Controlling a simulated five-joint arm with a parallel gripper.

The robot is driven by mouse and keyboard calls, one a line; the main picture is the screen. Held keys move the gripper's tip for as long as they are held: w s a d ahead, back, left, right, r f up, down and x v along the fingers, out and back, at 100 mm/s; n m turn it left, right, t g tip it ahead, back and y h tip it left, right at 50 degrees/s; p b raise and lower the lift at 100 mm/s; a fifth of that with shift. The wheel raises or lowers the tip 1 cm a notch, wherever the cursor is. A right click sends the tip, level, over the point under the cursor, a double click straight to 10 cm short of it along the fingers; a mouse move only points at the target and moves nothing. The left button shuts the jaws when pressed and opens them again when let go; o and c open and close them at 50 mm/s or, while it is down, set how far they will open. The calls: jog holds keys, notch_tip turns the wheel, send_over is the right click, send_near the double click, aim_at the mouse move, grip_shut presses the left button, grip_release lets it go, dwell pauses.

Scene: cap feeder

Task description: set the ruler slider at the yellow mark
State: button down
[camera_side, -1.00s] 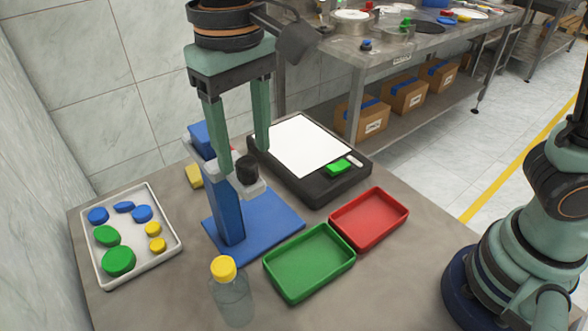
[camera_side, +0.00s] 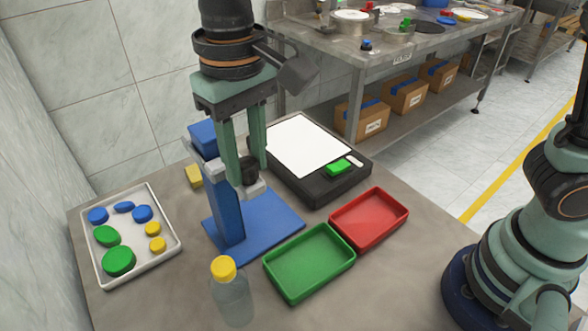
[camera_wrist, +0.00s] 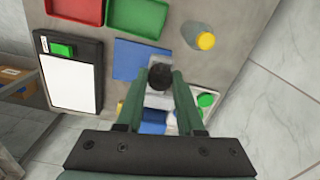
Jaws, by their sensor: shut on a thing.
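A blue stand has an upright blue post (camera_side: 228,208) on a flat blue base (camera_side: 268,222). A grey slider (camera_side: 254,189) with a round black knob (camera_side: 249,168) juts from the right side of the post, above the base. My gripper (camera_side: 248,176) reaches down from above and is shut on the slider's knob, one finger on each side. In the wrist view the knob (camera_wrist: 161,75) shows between the fingertips (camera_wrist: 163,80). No yellow mark can be made out on the post; the fingers and slider cover part of it.
A green tray (camera_side: 310,290) and a red tray (camera_side: 370,245) lie to the right. A black scale-like box (camera_side: 318,190) is behind. A white tray (camera_side: 170,263) of colored caps is left. A yellow-capped bottle (camera_side: 232,298) stands in front. A yellow block (camera_side: 194,176) lies behind the post.

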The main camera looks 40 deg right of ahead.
notch_tip(320, 180, down, 11)
dwell(2.0)
jog(key=shift+r, duration=0.1)
jog(key=c, duration=0.7)
grip_release()
jog(key=shift+r, duration=4)
